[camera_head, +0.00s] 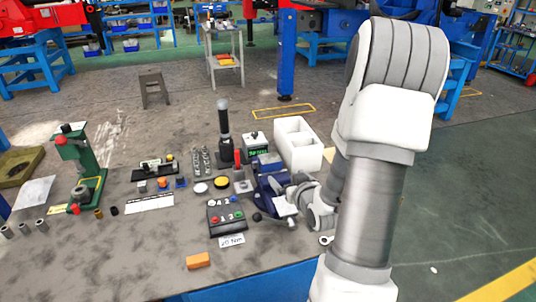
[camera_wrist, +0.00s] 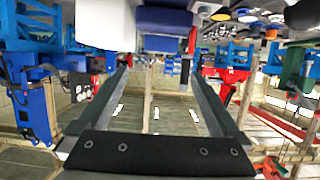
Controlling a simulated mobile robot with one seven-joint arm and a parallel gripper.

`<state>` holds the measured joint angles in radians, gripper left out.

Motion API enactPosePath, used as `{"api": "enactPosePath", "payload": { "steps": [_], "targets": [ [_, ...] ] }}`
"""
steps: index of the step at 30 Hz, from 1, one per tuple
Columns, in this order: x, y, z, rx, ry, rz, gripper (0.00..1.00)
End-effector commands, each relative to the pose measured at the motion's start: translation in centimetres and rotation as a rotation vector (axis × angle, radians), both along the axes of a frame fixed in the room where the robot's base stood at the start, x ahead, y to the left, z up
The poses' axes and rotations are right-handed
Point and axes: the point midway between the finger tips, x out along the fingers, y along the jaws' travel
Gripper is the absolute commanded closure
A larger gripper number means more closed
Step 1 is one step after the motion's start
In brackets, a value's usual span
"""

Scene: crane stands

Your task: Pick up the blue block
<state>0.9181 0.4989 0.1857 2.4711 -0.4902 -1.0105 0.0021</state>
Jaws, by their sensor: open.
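A small blue block (camera_head: 181,182) lies on the grey workbench (camera_head: 130,265), just right of an orange piece (camera_head: 162,184). In the head view my arm reaches down at the right of the bench beside a dark blue vise-like item (camera_head: 268,184); the fingertips are not clear there. The gripper is well right of the small blue block.
A white bin (camera_head: 298,146) stands at the bench's back right. A black upright tool (camera_head: 224,130), a control box with coloured buttons (camera_head: 227,215) and a green press (camera_head: 85,160) stand on the bench. An orange block (camera_head: 198,261) lies near the front. The front left is mostly clear.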

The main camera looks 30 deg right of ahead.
Motion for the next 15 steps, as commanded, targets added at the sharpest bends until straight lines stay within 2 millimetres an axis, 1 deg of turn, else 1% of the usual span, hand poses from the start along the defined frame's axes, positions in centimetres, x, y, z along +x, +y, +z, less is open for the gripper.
{"api": "enactPosePath", "payload": {
  "steps": [1, 4, 7, 11, 15],
  "targets": [
    [-0.1, 0.2, -0.4, 0.0, -0.018, 0.007, 0.0],
    [-0.1, 0.5, -0.5, -0.009, -0.047, 0.018, 0.0],
    [0.5, 0.5, -0.7, -0.012, -0.06, 0.022, 0.0],
    [2.7, 0.0, -1.3, -0.012, -0.063, 0.023, 0.0],
    [5.6, -0.8, -2.2, -0.013, -0.063, 0.023, 0.0]
  ]
}}
